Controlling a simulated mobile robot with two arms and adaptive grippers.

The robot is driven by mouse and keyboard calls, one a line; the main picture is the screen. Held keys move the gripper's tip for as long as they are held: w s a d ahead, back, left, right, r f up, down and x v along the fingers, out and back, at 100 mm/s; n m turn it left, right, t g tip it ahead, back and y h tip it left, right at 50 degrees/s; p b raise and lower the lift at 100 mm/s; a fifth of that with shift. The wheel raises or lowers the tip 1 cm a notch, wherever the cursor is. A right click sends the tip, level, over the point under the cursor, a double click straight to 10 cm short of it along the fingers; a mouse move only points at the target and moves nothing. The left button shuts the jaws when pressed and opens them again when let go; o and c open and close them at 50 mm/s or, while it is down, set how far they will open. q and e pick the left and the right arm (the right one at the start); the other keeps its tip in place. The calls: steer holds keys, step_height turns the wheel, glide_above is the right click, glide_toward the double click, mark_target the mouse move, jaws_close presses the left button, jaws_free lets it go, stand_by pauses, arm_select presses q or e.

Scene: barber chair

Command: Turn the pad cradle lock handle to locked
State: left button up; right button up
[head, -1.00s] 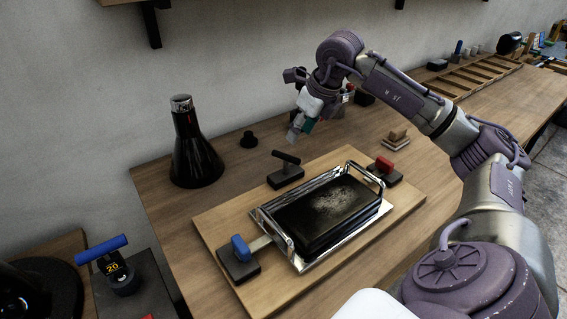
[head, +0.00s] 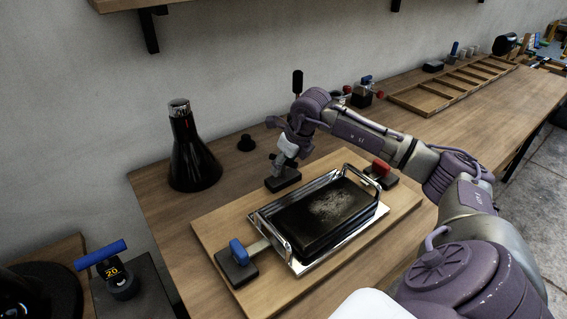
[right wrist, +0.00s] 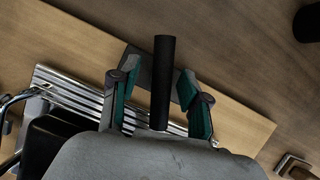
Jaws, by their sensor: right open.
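The metal pad cradle (head: 281,228) sits on a wooden board with a dark, worn pad (head: 325,212) in it. Behind it stands a handle on a dark block (head: 284,181); the arm hides most of this handle in the head view. In the right wrist view, a black handle bar (right wrist: 164,85) lies between my right gripper's two teal-padded fingers. My right gripper (head: 279,163) is open around the bar, pointing down just above the block; contact cannot be told. A blue handle (head: 238,252) is at the cradle's left end, a red one (head: 381,168) at its right. My left gripper is not in view.
A wooden rack (head: 455,86) lies at the back right. A blue-handled device (head: 118,274) is at lower left. The board's front strip is clear.

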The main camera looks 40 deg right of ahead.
jaws_close()
steer(key=shift+m+h+b, duration=0.6)
steer(key=shift+m+h, duration=0.3)
steer(key=shift+m, duration=1.4)
jaws_free()
steer(key=v, duration=1.2)
steer(key=shift+w, duration=0.2)
steer(key=shift+r, duration=0.1)
steer(key=shift+c, duration=0.5)
